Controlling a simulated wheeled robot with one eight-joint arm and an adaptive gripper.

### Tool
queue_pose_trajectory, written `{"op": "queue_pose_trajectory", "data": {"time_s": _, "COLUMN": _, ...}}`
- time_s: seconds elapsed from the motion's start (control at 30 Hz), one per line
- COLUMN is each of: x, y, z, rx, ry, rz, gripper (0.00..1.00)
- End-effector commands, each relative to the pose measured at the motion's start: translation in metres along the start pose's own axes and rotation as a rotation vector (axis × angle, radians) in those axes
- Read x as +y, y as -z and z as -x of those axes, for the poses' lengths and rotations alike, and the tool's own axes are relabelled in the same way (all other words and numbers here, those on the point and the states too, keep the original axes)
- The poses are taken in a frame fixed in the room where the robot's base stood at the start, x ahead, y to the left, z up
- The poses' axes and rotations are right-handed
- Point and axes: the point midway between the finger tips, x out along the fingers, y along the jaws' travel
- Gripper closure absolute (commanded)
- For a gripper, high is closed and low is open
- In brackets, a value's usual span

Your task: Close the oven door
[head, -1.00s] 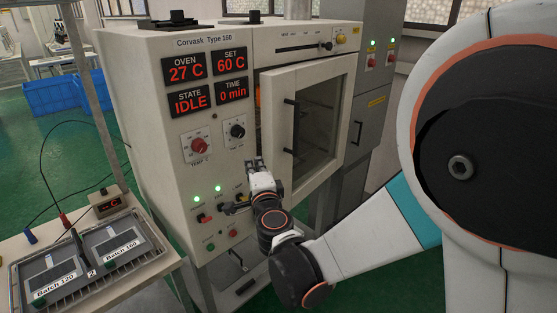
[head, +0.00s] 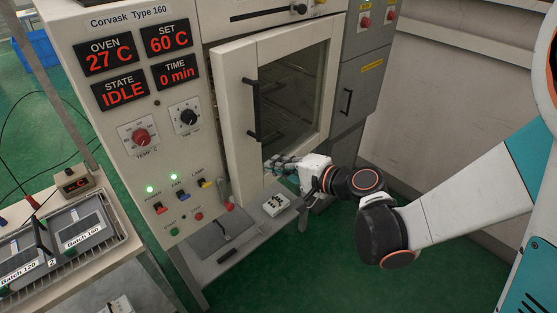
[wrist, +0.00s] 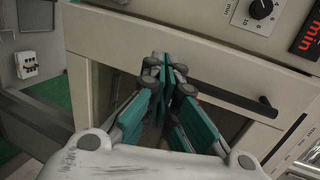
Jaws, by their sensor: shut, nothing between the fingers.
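The oven door (head: 240,175) is a cream frame around a dark window, with a black upright handle (head: 252,108) on its left side. It stands at the front of the oven (head: 120,45), close to the body; I cannot tell whether it is flush. My gripper (head: 283,162) is shut and empty, in front of the lower part of the door, right of and below the handle. In the wrist view the closed fingertips (wrist: 166,68) point at the door frame (wrist: 110,40), beside the handle (wrist: 235,97). Contact with the door cannot be made out.
The control panel with knobs (head: 140,136) and switches is left of the door. A grey cabinet (head: 365,85) stands to the right. A small white box (head: 276,205) lies on a shelf below. A table with a tray (head: 110,238) is at lower left. Green floor lies open at lower right.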

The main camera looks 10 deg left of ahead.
Motion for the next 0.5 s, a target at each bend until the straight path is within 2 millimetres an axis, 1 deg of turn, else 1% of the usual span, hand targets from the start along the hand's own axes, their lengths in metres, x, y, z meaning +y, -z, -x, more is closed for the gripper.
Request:
{"op": "queue_pose_trajectory", "data": {"time_s": 0.03, "x": 0.002, "y": 0.000, "z": -0.011, "rx": -0.002, "ry": 0.000, "rz": 0.002, "gripper": 1.00}}
{"op": "queue_pose_trajectory", "data": {"time_s": 0.3, "x": 0.002, "y": -0.001, "z": -0.065, "rx": -0.002, "ry": 0.001, "rz": 0.001, "gripper": 1.00}}
{"op": "queue_pose_trajectory", "data": {"time_s": 0.37, "x": 0.002, "y": 0.000, "z": -0.076, "rx": -0.001, "ry": 0.000, "rz": 0.002, "gripper": 1.00}}
{"op": "queue_pose_trajectory", "data": {"time_s": 0.5, "x": -0.005, "y": 0.000, "z": -0.095, "rx": -0.001, "ry": 0.001, "rz": 0.001, "gripper": 1.00}}
